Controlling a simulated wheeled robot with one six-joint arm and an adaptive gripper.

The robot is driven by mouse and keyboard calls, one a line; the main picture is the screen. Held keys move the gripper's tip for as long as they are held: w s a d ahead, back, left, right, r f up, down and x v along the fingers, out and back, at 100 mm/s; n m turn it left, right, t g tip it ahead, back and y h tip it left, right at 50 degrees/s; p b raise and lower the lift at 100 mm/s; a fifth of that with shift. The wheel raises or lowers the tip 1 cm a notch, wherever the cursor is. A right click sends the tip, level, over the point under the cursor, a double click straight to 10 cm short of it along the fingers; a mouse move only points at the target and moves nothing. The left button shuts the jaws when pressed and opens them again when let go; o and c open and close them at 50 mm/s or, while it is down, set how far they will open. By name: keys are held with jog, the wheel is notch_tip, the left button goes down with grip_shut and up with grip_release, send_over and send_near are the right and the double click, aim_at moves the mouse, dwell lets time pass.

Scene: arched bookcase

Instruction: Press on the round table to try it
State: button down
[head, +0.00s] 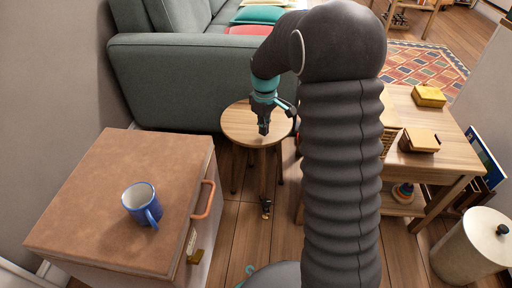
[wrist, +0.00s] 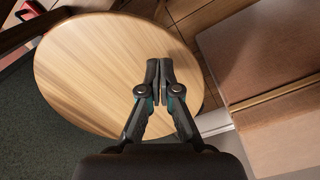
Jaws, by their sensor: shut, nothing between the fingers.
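The round table (head: 240,126) is a small wooden table with a pale, bare top and thin legs, in front of the sofa in the head view. In the wrist view the round table (wrist: 90,70) fills the left and middle. My gripper (head: 263,131) points down over the table top, right of its middle. In the wrist view my gripper (wrist: 159,66) has its fingertips together with nothing between them, over the right part of the top. I cannot tell whether the tips touch the wood.
A brown-topped chest (head: 95,190) with a blue mug (head: 142,203) stands at the front left. A green-grey sofa (head: 165,85) is behind the table. A small object (head: 266,207) lies on the floor.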

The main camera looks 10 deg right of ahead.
jog(key=shift+f+b, duration=0.55)
jog(key=shift+f, duration=0.5)
jog(key=shift+r, duration=0.1)
dwell(0.6)
notch_tip(320, 180, up, 7)
jog(key=p, duration=0.5)
jog(key=shift+p, duration=0.3)
jog(key=shift+m, duration=0.6)
jog(key=s+r+m+t+p, duration=0.1)
jog(key=s+r+m+t, duration=0.1)
jog(key=s+r, duration=0.4)
jog(key=s+r+m+t+p, duration=0.1)
jog(key=s+r, duration=0.5)
jog(key=s, duration=0.8)
jog(key=s+r+m+t+p, duration=0.1)
jog(key=s+r+m, duration=0.3)
jog(key=s, duration=0.6)
jog(key=shift+s+r+t, duration=0.25)
jog(key=shift+r+t, duration=0.55)
jog(key=shift+r, duration=0.3)
